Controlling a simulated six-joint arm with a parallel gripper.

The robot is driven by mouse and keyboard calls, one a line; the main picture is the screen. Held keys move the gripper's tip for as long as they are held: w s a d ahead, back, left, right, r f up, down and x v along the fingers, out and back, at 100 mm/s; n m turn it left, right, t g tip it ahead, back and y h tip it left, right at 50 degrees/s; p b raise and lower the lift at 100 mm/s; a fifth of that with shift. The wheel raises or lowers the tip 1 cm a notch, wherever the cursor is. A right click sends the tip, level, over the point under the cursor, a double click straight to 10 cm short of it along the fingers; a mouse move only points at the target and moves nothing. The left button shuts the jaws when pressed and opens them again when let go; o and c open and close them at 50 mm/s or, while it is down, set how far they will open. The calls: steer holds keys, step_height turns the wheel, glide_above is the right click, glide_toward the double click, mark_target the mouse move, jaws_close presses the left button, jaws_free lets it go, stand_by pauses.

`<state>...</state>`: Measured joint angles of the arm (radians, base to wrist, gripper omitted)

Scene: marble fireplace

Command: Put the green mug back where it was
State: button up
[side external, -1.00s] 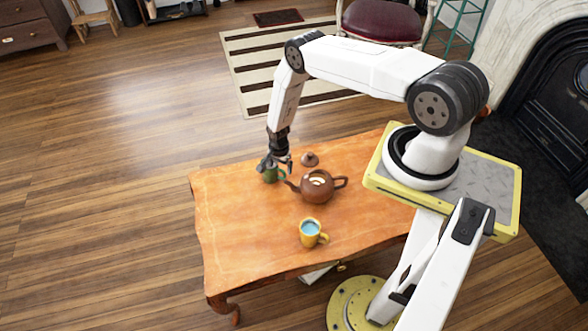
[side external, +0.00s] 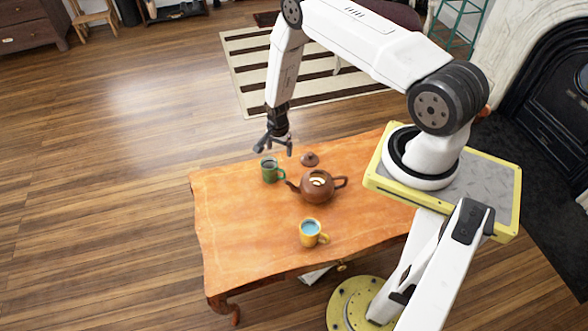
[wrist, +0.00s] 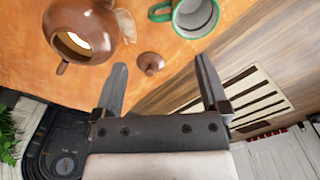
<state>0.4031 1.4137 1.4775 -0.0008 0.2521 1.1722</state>
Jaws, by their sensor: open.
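The green mug (side external: 269,171) stands upright on the wooden table (side external: 240,240), near its far left edge and left of the teapot's spout. The mug also shows at the top of the wrist view (wrist: 194,16), with its handle to the left and a grey inside. My gripper (side external: 273,149) is above the mug, apart from it. In the wrist view my gripper's two fingers (wrist: 162,82) are spread with nothing between them.
A brown teapot (side external: 317,187) without its lid stands right of the mug. Its lid (side external: 309,159) lies behind it on the table. A yellow mug (side external: 310,233) with blue inside stands nearer the front. The table's left part is clear.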

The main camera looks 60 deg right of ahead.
steer(key=shift+r, duration=0.15)
stand_by(0.5)
steer(key=w+a+r+n+t, duration=0.1)
steer(key=a+r+n, duration=0.3)
steer(key=r, duration=0.7)
steer(key=a+r+n, duration=0.4)
steer(key=r, duration=0.6)
steer(key=s+a+r+n, duration=0.4)
steer(key=s+r+n, duration=0.1)
steer(key=s+r, duration=0.1)
steer(key=s+a+r+n+t, duration=0.1)
steer(key=s+a+r+n, duration=0.4)
steer(key=r, duration=0.3)
steer(key=shift+s+t, duration=0.3)
steer(key=shift+s, duration=0.4)
